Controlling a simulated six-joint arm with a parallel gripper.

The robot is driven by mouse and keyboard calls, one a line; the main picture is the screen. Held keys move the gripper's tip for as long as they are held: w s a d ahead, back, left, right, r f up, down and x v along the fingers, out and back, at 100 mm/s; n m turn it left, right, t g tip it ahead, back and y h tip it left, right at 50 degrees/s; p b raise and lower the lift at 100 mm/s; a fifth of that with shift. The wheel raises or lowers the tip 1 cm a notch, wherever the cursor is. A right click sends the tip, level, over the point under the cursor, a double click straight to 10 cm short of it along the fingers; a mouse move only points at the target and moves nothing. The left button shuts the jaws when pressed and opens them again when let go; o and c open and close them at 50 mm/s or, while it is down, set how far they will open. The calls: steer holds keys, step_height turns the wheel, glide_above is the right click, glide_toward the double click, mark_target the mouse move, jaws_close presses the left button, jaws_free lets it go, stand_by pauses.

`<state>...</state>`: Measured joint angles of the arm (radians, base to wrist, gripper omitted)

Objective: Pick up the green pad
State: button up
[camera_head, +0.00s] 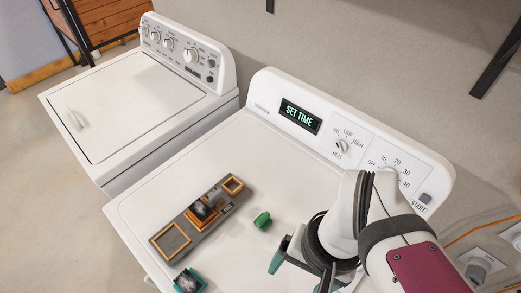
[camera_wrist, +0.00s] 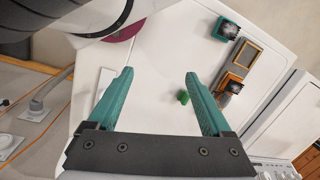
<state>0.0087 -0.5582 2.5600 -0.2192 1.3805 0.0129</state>
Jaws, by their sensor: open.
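I cannot tell for sure which is the green pad. My gripper (camera_head: 300,274), with teal fingers, is open and empty, right of the green block; it fills the lower wrist view (camera_wrist: 160,73).
The grey board (camera_head: 190,226) has orange-framed squares and a dark lump in the middle. The white machine top (camera_head: 150,200) is otherwise mostly clear. Its raised control panel (camera_head: 350,140) stands behind, with a lit "SET TIME" display. A second white machine (camera_head: 130,100) stands at left.

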steer(key=shift+o, duration=0.5)
steer(key=shift+w, duration=0.1)
